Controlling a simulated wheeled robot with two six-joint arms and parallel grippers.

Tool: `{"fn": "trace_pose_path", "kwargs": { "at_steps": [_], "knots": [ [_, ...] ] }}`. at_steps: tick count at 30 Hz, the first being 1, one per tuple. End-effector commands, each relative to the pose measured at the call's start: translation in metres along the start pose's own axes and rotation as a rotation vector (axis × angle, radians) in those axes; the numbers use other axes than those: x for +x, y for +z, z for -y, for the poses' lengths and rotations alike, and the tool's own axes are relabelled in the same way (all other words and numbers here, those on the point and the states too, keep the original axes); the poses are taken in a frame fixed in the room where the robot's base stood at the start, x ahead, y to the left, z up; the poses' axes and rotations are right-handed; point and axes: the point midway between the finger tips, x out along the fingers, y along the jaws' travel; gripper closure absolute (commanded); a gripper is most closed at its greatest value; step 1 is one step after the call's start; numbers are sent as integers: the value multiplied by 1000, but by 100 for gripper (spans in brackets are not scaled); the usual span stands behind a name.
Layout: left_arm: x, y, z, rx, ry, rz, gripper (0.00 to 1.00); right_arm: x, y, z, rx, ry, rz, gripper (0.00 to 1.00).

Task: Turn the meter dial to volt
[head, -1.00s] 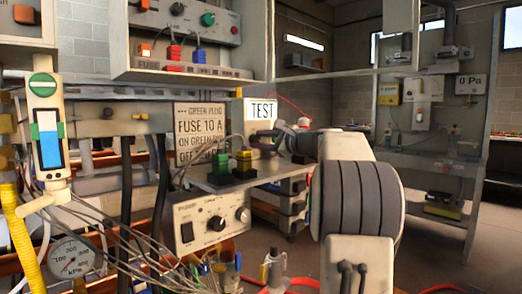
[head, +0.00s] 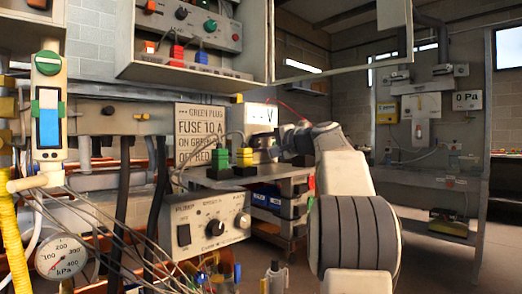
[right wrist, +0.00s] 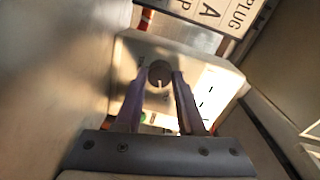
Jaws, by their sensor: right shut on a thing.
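The meter is a pale box with a lit white display (head: 262,116), which reads "V" in the head view. In the right wrist view the meter's box (right wrist: 133,55) fills the middle, with its bright display at the right. The round dark dial (right wrist: 159,72) sits on its face and has a light pointer mark. My right gripper (right wrist: 160,84) is shut on the dial, one finger on each side. In the head view my right gripper (head: 279,146) is at the meter's front, and the arm hides part of the meter. My left gripper is not in view.
Green and yellow plugs (head: 232,163) stand on a shelf in front of the meter. A grey control box (head: 210,224) with knobs hangs below. A fuse sign (head: 201,135) is left of the meter. Cables and a pressure gauge (head: 62,257) fill the lower left.

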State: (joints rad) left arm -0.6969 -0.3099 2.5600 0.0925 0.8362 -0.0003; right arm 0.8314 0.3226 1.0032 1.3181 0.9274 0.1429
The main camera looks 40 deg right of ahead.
Motion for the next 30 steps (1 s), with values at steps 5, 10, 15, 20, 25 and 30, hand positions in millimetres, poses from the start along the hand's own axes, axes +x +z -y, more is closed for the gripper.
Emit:
{"fn": "trace_pose_path", "kwargs": {
  "at_steps": [5,10,15,20,25,30],
  "knots": [
    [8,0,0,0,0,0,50,0,2,-3,-74,3,3,100],
    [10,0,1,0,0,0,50,0,2,-3,-112,3,1,100],
    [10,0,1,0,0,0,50,0,2,-2,-125,4,1,100],
    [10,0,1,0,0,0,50,0,2,-2,-126,4,1,100],
    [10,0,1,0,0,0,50,1,2,-2,-125,4,1,58],
    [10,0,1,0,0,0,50,0,1,-2,-124,2,-1,32]
  ]
}}
